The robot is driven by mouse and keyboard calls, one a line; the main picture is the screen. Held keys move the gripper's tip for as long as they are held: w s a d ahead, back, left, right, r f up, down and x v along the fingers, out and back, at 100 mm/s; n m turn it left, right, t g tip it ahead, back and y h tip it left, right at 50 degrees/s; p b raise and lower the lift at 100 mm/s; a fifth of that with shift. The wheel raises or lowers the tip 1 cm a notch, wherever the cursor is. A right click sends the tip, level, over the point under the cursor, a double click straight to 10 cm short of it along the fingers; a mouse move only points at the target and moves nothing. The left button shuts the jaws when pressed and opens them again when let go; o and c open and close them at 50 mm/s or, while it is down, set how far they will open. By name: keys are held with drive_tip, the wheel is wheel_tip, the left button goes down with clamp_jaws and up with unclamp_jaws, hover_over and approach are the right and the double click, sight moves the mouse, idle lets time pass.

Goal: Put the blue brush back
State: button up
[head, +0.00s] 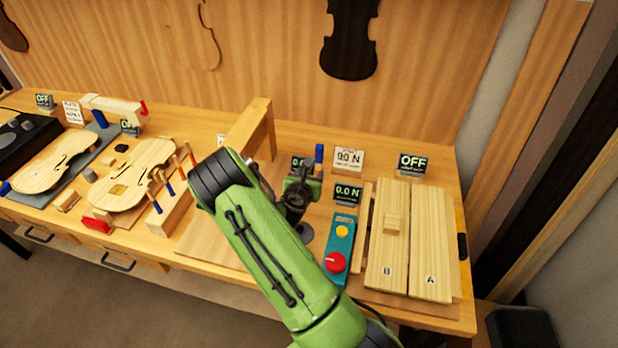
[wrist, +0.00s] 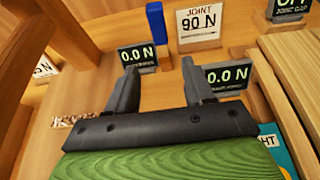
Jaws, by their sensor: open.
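No blue thing is clearly recognisable as a brush. Blue-handled tools (head: 169,188) stand at a wooden block (head: 172,215) beside the middle violin body. A blue upright piece (head: 319,155) stands at the back of the bench, past my gripper; it also shows in the wrist view (wrist: 155,22). My gripper (head: 298,190) is over the bench right of centre, its fingers apart and empty in the wrist view (wrist: 161,82). The blue piece is beyond the fingertips, not between them. My arm hides part of the bench.
A teal control box (head: 340,240) with a red knob stands right of my gripper, beside boards B (head: 387,250) and A (head: 430,250). Small displays and a sign (head: 348,159) line the back. A wooden post frame (head: 250,127) rises left of my gripper. Violin bodies lie further left.

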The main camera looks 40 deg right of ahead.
drive_tip(key=s+a+r+m+g+y, duration=0.1)
drive_tip(key=s+a+r+m+y, duration=0.3)
drive_tip(key=a+r+m, duration=0.5)
drive_tip(key=s+a+r+m+g+y, duration=0.2)
drive_tip(key=s+a+r+m, duration=0.2)
drive_tip(key=s+r+m, duration=0.45)
drive_tip(key=s+a+r+m+y, duration=0.2)
drive_tip(key=s+a+m, duration=0.2)
drive_tip(key=s+a, duration=0.2)
drive_tip(key=s+a+r+m+y, duration=0.2)
drive_tip(key=s+a+m, duration=0.2)
drive_tip(key=s+a, duration=0.3)
drive_tip(key=shift+s+r+y, duration=0.3)
drive_tip(key=shift+s+y, duration=0.1)
drive_tip(key=shift+s, duration=0.8)
